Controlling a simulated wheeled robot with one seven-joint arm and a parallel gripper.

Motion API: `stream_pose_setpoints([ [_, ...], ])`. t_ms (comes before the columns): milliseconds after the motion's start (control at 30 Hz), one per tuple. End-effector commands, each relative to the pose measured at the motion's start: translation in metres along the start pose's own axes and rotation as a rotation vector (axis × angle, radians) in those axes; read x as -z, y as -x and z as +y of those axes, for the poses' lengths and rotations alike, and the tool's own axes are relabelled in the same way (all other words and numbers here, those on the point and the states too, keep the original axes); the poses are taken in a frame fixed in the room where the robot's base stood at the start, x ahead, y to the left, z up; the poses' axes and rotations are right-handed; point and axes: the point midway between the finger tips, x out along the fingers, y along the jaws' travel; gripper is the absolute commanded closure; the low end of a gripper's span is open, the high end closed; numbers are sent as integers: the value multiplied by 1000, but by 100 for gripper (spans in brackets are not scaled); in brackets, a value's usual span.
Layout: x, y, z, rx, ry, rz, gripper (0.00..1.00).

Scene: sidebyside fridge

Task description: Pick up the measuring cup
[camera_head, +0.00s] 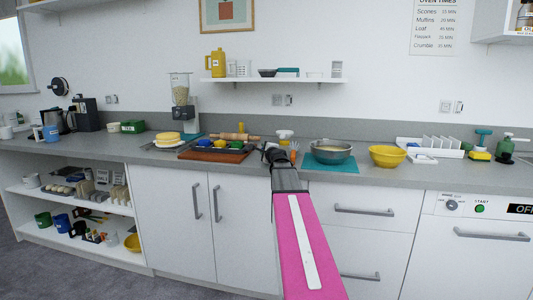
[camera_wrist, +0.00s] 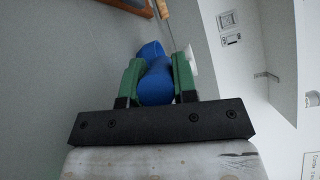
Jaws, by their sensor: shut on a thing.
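In the wrist view, a smooth blue object (camera_wrist: 156,86), which looks like the measuring cup, sits between the two green fingers of my gripper (camera_wrist: 157,68). The fingers touch it on both sides, and its narrower upper part sticks out beyond them. In the head view, my gripper (camera_head: 277,156) is at the counter's front edge, between the wooden board and the teal mat. My own arm and wrist hide the held object there.
A brown board (camera_head: 213,154) with colourful items lies left of my gripper. A rolling pin (camera_head: 235,137) lies behind. The counter (camera_head: 460,175) is clear at front right.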

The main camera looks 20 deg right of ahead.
Motion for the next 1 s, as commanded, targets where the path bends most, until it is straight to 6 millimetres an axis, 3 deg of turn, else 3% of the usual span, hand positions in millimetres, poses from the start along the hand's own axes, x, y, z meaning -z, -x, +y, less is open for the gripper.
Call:
stream_pose_setpoints([
  [267, -3, 0, -10, 0, 1, -1, 100],
  [467, -9, 0, -38, 1, 2, -1, 100],
  [800, -91, 14, -64, 1, 2, -4, 100],
  [1000, -121, 18, -73, 1, 1, -2, 100],
])
